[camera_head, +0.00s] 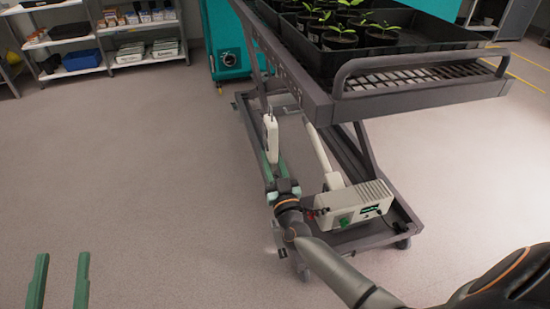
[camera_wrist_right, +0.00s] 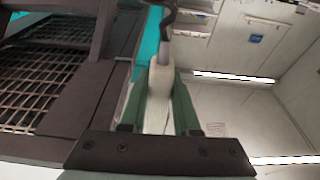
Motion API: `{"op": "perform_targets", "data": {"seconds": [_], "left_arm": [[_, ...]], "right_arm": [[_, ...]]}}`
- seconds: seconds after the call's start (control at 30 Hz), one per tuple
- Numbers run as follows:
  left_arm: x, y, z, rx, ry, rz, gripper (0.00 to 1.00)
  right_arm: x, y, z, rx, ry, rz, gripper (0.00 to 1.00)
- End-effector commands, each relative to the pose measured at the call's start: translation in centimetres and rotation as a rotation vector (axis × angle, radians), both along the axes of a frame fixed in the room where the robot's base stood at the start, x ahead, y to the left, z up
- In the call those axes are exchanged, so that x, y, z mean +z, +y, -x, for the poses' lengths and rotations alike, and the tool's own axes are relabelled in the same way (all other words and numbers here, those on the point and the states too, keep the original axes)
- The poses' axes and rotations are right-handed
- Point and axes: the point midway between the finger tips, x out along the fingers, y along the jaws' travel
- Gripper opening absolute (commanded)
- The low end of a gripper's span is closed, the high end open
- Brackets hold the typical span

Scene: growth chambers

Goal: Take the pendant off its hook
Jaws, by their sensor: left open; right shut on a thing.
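The white pendant (camera_head: 270,138) is upright beside the near-left side of the cart, below its top frame. My right gripper (camera_head: 270,165) is shut on the pendant from below. In the right wrist view the pendant (camera_wrist_right: 160,95) stands between my green fingers. A dark curved hook (camera_wrist_right: 168,18) is at its top end. The pendant's top meets the hook's lower end, but I cannot tell whether its weight hangs there. My left gripper (camera_head: 60,280) is open and empty over the floor at the lower left.
The cart (camera_head: 415,97) carries a black tray (camera_head: 397,53) of seedlings in pots. A grey-white control box (camera_head: 352,203) with a green knob sits on its lower base. Shelves (camera_head: 78,72) stand at the back left. The floor left of the cart is clear.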

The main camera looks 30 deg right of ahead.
Motion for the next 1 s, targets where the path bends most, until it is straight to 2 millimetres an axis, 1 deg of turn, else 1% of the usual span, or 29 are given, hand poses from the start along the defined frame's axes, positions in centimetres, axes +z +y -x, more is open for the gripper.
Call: {"op": "perform_targets", "data": {"seconds": [0.23, 0.63, 1.0], "left_arm": [[0.2, 0.0, 0.0, 0.0, 0.0, 0.0, 0.5], [0.3, 0.0, 0.0, 0.0, 0.0, 0.0, 0.5], [0.6, 0.0, 0.0, 0.0, 0.0, 0.0, 0.5]], "right_arm": [[0.2, 1.0, -0.3, 0.001, -0.003, -0.001, 0.0], [0.1, 1.4, -0.4, 0.001, -0.003, -0.001, 0.0], [0.1, 4.2, -1.0, 0.001, -0.003, -0.002, 0.0]]}}
